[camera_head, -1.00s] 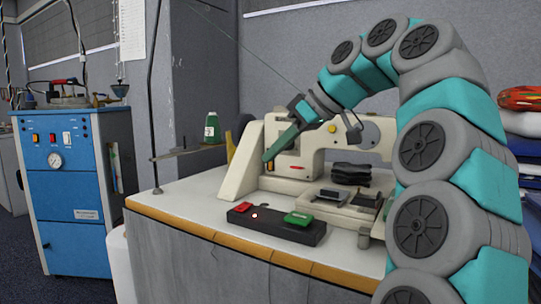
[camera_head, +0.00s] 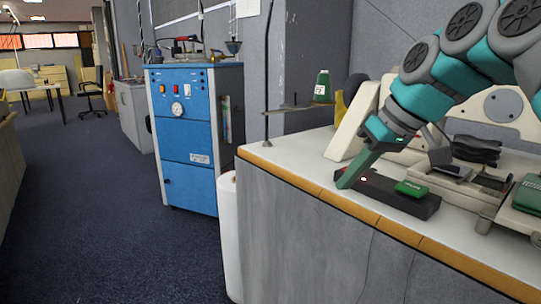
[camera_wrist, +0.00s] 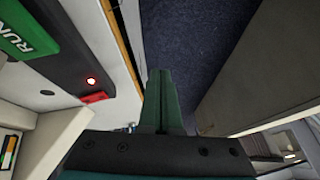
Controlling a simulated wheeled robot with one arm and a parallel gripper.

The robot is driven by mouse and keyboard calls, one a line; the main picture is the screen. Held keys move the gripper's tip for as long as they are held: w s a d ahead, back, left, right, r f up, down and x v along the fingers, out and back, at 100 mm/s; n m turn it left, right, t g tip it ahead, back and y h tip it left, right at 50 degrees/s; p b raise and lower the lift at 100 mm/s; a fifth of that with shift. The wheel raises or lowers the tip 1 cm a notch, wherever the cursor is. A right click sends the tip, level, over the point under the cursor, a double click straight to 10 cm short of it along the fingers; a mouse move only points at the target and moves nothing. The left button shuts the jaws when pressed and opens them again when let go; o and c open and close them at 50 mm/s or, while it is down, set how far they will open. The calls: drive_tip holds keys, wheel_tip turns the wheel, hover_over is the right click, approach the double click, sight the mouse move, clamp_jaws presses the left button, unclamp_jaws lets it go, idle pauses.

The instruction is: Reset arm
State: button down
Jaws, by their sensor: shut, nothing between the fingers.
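My gripper (camera_head: 345,184) points down and left over the table's front edge in the head view. Its green fingers are closed together with nothing between them, and they show in the wrist view (camera_wrist: 162,78). In the head view the fingers pass in front of the left end of a black button box (camera_head: 400,203) and hide its red button. The wrist view shows the red button (camera_wrist: 95,97) to the left of the fingers, apart from them.
A cream sewing machine (camera_head: 352,118) stands behind the box on the white table (camera_head: 310,150). A green thread cone (camera_head: 322,87) and a thin stand pole are left of it. A blue cabinet (camera_head: 186,145) stands further left. Dark open floor (camera_head: 100,220) lies at the left.

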drive_tip(key=s+f+m+g+h+p, duration=0.1)
drive_tip(key=s+f+m+g+h, duration=0.4)
drive_tip(key=s+f, duration=2.1)
wheel_tip(320, 180, down, 2)
drive_tip(key=shift+s+d+f+m+g, duration=0.25)
drive_tip(key=shift+s+d+m+g, duration=0.05)
drive_tip(key=shift+s+d, duration=0.1)
